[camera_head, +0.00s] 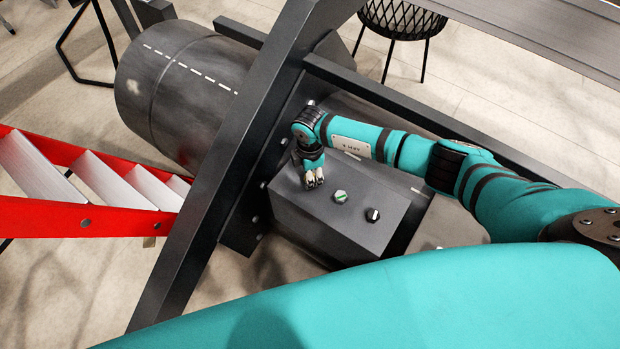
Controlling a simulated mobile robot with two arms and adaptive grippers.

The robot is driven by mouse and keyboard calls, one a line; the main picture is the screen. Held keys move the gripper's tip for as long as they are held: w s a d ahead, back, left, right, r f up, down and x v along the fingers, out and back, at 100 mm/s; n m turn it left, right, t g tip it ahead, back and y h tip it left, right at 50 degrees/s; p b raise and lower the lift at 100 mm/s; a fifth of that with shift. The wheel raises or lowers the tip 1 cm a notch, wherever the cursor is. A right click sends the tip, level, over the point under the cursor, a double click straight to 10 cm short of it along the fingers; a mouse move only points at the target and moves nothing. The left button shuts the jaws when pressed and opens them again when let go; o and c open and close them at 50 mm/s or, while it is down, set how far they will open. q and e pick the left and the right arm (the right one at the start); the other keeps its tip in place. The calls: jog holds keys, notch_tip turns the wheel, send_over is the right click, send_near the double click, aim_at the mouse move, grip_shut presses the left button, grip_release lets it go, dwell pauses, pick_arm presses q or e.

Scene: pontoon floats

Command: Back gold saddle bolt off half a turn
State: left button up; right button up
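My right gripper (314,181) comes in from the right and points down at the left part of the dark grey saddle block's top face (345,222). Its fingertips are at or just above that face, close together; the view is too small to tell whether they grip anything. No gold bolt shows clearly; the spot under the fingertips is hidden. To the right of the fingertips sit a bolt head with a green mark (340,196) and a bolt head with black and white (373,215). My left gripper is not in view.
A dark diagonal beam (225,180) stands left of the block, with a large dark cylindrical float (178,95) beyond it. A red stepladder (85,195) with pale treads is at the left. A black wire-basket stand (402,22) is at the top.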

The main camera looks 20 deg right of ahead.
jog(key=n, duration=0.3)
jog(key=shift+n, duration=0.3)
jog(key=n+b, duration=0.2)
jog(key=n, duration=0.1)
jog(key=shift+w+f+n, duration=0.1)
jog(key=shift+n, duration=0.3)
jog(key=n+b, duration=0.1)
jog(key=n, duration=0.2)
jog(key=shift+n, duration=0.4)
jog(key=n+b, duration=0.1)
jog(key=n, duration=0.2)
jog(key=shift+r+n, duration=0.2)
jog(key=shift+n, duration=0.5)
